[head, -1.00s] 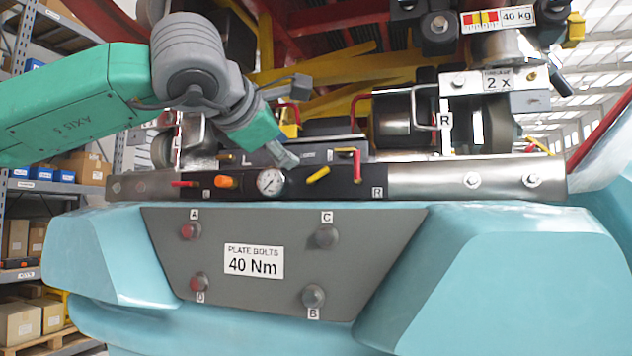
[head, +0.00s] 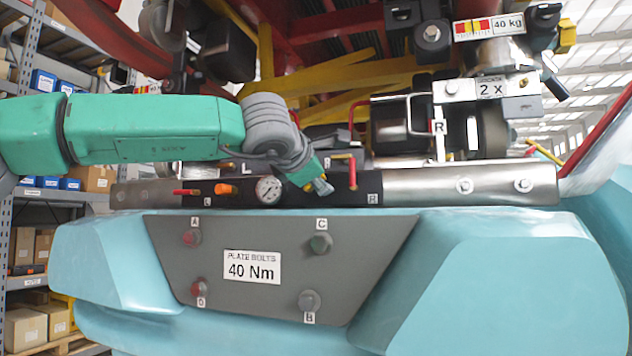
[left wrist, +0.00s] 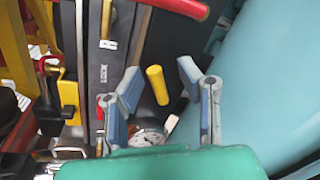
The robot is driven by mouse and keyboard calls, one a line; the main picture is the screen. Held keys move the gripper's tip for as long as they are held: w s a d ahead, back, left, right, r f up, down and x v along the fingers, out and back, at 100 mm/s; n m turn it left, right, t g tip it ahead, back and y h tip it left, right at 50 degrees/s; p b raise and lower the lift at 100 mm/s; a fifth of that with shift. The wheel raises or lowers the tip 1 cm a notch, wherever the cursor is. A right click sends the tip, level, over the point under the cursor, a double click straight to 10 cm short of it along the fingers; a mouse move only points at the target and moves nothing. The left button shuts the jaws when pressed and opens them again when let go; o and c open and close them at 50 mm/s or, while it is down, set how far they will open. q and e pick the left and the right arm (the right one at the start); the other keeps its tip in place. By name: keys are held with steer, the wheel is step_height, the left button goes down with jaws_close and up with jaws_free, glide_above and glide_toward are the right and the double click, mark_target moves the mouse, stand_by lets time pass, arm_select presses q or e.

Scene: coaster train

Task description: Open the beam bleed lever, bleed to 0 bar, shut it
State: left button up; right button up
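The yellow lever (left wrist: 157,85) stands out from the black valve block (head: 340,190). In the left wrist view it lies between the two spread fingers of my left gripper (left wrist: 160,72), with a gap to each finger. My right gripper is not in view.
A red handle (head: 352,166) rises just above the block near the R label, close to my gripper; a red handle also shows in the left wrist view (left wrist: 178,7). An orange knob (head: 226,188) and red lever (head: 187,192) sit left of the gauge. A grey bolt plate (head: 200,260) is below.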

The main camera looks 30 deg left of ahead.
arm_select(q)
steer(key=shift+d+r, duration=0.1)
steer(key=shift+d, duration=0.3)
steer(key=shift+s+d+r, duration=0.1)
steer(key=shift+d, duration=0.1)
steer(key=shift+c, duration=1.1)
steer(key=shift+a, duration=0.1)
jaws_close()
steer(key=shift+a, duration=0.65)
steer(key=shift+s+a, duration=0.3)
steer(key=shift+s, duration=0.05)
steer(key=shift+o, duration=1.1)
jaws_free()
steer(key=shift+w+f, duration=0.25)
steer(key=shift+f, duration=0.1)
steer(key=shift+w+a+f, duration=0.2)
steer(key=shift+w+a, duration=0.05)
steer(key=shift+w, duration=0.25)
steer(key=shift+s+r, duration=0.1)
steer(key=shift+s, duration=0.1)
steer(key=shift+s+d+r, duration=0.1)
steer(key=shift+s+r, duration=0.15)
steer(key=shift+s, duration=0.1)
steer(key=v, duration=0.9)
steer(key=shift+s+f, duration=0.1)
steer(key=shift+s, duration=0.3)
steer(key=shift+s+d, duration=0.35)
steer(key=shift+s, duration=0.25)
